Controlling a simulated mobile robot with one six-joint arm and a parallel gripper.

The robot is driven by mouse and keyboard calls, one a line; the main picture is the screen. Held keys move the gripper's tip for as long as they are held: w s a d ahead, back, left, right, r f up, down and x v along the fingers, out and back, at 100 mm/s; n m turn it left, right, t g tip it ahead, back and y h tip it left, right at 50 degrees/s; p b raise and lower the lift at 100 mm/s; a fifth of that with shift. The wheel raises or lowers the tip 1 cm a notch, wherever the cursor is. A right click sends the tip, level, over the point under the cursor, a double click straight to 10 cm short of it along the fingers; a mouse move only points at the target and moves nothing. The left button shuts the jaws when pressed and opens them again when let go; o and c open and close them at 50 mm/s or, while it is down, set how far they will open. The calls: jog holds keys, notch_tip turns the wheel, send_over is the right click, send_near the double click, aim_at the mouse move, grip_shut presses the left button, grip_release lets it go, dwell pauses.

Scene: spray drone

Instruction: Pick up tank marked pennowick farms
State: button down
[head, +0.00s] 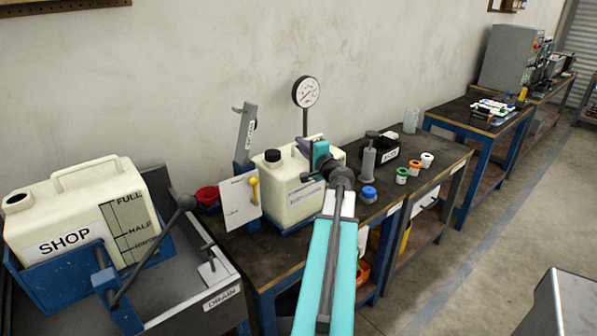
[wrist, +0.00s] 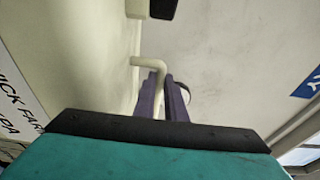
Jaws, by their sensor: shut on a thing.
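The cream tank (head: 272,181) with a black cap stands upright at the blue holder on the middle bench. Its label is too small to read in the head view. In the wrist view the tank (wrist: 85,45) fills the left side, and part of its label reads "ICK FARM". Its cream handle (wrist: 152,63) runs between the purple fingers of my gripper (wrist: 165,95). My gripper is shut on the handle. In the head view my gripper (head: 318,155) is at the tank's top right, and my arm hides part of the tank.
A larger tank marked SHOP (head: 65,215) sits in a blue cradle at left, beside a drain basin (head: 205,300). A white card (head: 240,200) and a pressure gauge (head: 306,92) stand near the tank. A grey pump (head: 368,158) and several small jars are right of it.

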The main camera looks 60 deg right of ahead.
jog(key=shift+r, duration=0.2)
jog(key=shift+r+b, duration=0.3)
jog(key=shift+r, duration=1.4)
jog(key=b+v, duration=0.3)
jog(key=v, duration=0.8)
jog(key=shift+r, duration=0.4)
jog(key=s+b, duration=0.1)
jog(key=b, duration=0.2)
jog(key=shift+a+b, duration=0.25)
jog(key=shift+b, duration=0.1)
jog(key=shift+r+b+v, duration=0.15)
jog(key=shift+b+v, duration=0.8)
jog(key=shift+b, duration=0.65)
jog(key=shift+r+b+v, duration=0.1)
jog(key=shift+b+v, duration=0.8)
jog(key=shift+b, duration=0.65)
jog(key=shift+a, duration=0.15)
